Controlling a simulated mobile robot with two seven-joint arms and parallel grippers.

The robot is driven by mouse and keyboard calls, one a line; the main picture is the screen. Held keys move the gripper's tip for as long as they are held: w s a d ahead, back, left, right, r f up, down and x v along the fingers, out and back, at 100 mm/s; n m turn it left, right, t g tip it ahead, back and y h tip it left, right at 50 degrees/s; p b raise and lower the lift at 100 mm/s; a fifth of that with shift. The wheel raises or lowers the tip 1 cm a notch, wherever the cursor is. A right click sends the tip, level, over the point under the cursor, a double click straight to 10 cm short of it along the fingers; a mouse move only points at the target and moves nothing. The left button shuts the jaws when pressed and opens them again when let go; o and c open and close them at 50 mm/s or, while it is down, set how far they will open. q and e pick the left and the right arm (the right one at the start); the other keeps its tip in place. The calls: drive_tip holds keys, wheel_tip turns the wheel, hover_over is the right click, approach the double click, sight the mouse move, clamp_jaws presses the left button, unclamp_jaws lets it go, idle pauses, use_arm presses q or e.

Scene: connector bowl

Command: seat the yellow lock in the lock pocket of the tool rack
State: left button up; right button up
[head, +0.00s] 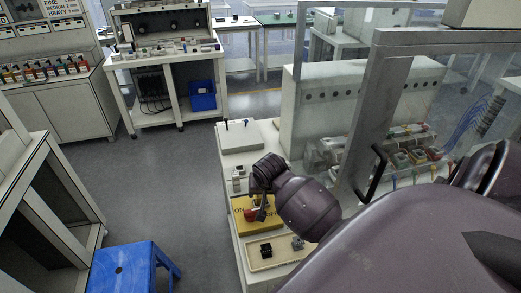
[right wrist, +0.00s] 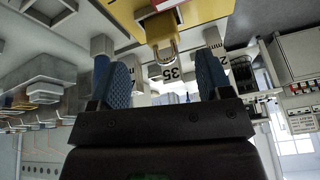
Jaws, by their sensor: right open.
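The yellow lock (right wrist: 161,26) shows in the right wrist view, with its metal shackle pointing toward my right gripper (right wrist: 163,78). The gripper's blue-padded fingers are open, one on either side of the shackle, with gaps to both; nothing is clamped. In the head view, my right gripper (head: 257,204) points down over a yellow panel (head: 251,228) with dark lettering, and hides much of that spot. I cannot make out a lock pocket or tell whether this panel belongs to the tool rack. My left gripper is not in view.
A cream tray (head: 257,265) holding a black block (head: 266,250) and a grey part (head: 297,243) lies nearer on the white bench. A white box (head: 239,136) stands at its far end. A blue stool (head: 124,267) stands left; the floor between is clear.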

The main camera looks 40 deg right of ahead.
sight(261, 197)
drive_tip(key=shift+x, duration=2.8)
drive_tip(key=shift+w+a, duration=0.1)
drive_tip(key=shift+c, duration=0.3)
drive_tip(key=c, duration=1)
